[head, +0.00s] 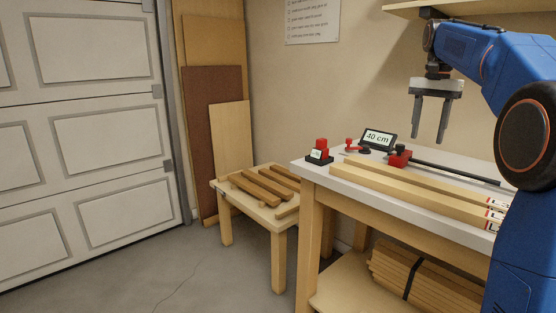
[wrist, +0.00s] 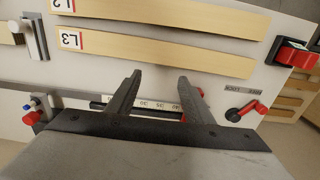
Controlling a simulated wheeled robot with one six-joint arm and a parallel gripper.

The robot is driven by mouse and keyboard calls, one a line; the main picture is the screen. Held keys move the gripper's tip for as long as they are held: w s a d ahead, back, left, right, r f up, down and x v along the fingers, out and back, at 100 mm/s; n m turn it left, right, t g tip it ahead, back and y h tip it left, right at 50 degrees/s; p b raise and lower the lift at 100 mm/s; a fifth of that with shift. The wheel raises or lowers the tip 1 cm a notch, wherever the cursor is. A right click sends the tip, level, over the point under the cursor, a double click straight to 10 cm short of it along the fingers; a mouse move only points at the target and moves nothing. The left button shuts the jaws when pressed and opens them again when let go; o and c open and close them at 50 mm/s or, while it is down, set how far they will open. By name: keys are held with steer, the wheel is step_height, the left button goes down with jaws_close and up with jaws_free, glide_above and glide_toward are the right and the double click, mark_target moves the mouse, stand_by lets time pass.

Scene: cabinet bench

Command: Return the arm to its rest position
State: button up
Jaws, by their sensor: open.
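My blue arm (head: 500,60) reaches in from the right in the head view. My gripper (head: 430,118) points down above the white workbench (head: 325,181), apart from everything on it. Its two grey fingers are spread and nothing is between them. In the wrist view the open fingers (wrist: 158,95) show over the bench top, with a scale strip with numbers and a dark bar beyond them. No object is held.
Light wooden boards (head: 420,190) lie along the bench. A red and black clamp (head: 398,157), a display reading 40 cm (head: 377,138) and a red-topped block (head: 320,150) stand near its back left. A low table (head: 225,190) holds dark wood strips. Open floor lies at left.

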steer(key=s+a+f+n+t, duration=0.1)
steer(key=s+a+f+n, duration=0.3)
steer(key=s, duration=0.6)
steer(key=s+a+f+n+t, duration=0.1)
steer(key=s+a+f, duration=0.45)
steer(key=s, duration=0.45)
steer(key=s+a+f+n+t, duration=0.1)
steer(key=s+a+f+n, duration=0.1)
steer(key=s+f, duration=0.6)
steer(key=s+a+f+n+t, duration=0.1)
steer(key=s+a+f+n, duration=0.1)
steer(key=s+f, duration=0.7)
step_height(320, 180, down, 3)
steer(key=shift+s+a+r+n+t, duration=0.15)
steer(key=shift+s+a+n+t, duration=0.15)
steer(key=shift+t, duration=0.1)
